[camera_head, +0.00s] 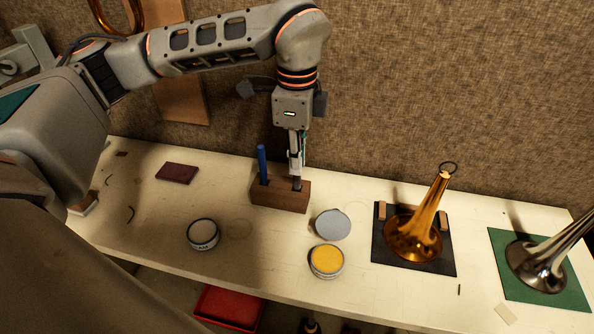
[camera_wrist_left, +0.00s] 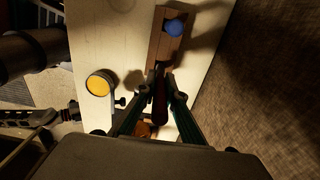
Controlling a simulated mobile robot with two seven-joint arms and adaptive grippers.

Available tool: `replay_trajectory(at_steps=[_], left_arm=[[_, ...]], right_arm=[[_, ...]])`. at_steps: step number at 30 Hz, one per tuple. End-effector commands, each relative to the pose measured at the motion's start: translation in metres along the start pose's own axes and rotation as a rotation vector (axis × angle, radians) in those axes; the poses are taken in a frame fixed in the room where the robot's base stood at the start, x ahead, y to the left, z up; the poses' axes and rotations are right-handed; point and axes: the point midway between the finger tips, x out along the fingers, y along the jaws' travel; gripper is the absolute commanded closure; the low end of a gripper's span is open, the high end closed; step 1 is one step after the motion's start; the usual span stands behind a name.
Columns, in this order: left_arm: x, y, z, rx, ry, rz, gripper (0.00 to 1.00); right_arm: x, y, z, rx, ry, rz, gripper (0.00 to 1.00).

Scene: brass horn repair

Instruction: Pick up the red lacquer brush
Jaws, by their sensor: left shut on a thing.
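The red lacquer brush shows in the wrist view as a dark red handle (camera_wrist_left: 160,101) between my left fingers. My left gripper (camera_head: 296,170) is shut on it, directly above the right part of the wooden block (camera_head: 267,195). The brush's lower end meets the block; how deep it sits in the hole is hard to tell. In the head view the fingers hide most of the brush. A blue brush handle (camera_head: 262,160) stands upright in the block's left part, and its round blue end also shows in the wrist view (camera_wrist_left: 175,27). My right gripper is not identifiable in either view.
In front of the block are a pale tin (camera_head: 203,234), a grey disc (camera_head: 333,224) and a yellow-filled tin (camera_head: 326,260). An amber horn bell (camera_head: 412,240) stands on a dark mat to the right. A silver bell (camera_head: 538,266) is on a green mat (camera_head: 508,243). A fabric-covered wall rises behind.

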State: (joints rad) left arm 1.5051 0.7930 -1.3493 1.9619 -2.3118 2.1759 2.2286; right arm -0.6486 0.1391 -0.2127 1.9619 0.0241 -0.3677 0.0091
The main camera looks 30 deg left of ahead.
Motion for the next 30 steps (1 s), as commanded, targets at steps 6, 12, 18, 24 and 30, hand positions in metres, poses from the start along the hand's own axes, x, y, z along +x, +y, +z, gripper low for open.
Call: replay_trajectory(at_steps=[6,12,18,24,30], left_arm=[[-0.044,0.0,0.0,0.0,0.001,-0.003,1.0],[-0.086,0.0,-0.001,0.0,0.001,-0.003,1.0],[-0.121,0.0,0.0,0.0,0.0,-0.002,1.0],[-0.144,0.0,0.0,0.0,-0.001,-0.001,1.0],[-0.153,0.0,0.0,0.001,0.0,0.0,1.0]], right_arm=[[0.001,0.0,0.002,0.0,-0.001,0.0,0.6],[0.002,0.0,0.003,0.0,-0.001,0.0,0.6],[0.001,0.0,0.002,0.0,-0.001,0.0,0.6],[0.001,0.0,0.002,0.0,0.0,0.0,0.6],[0.001,0.0,0.001,0.0,0.0,0.0,0.6]])
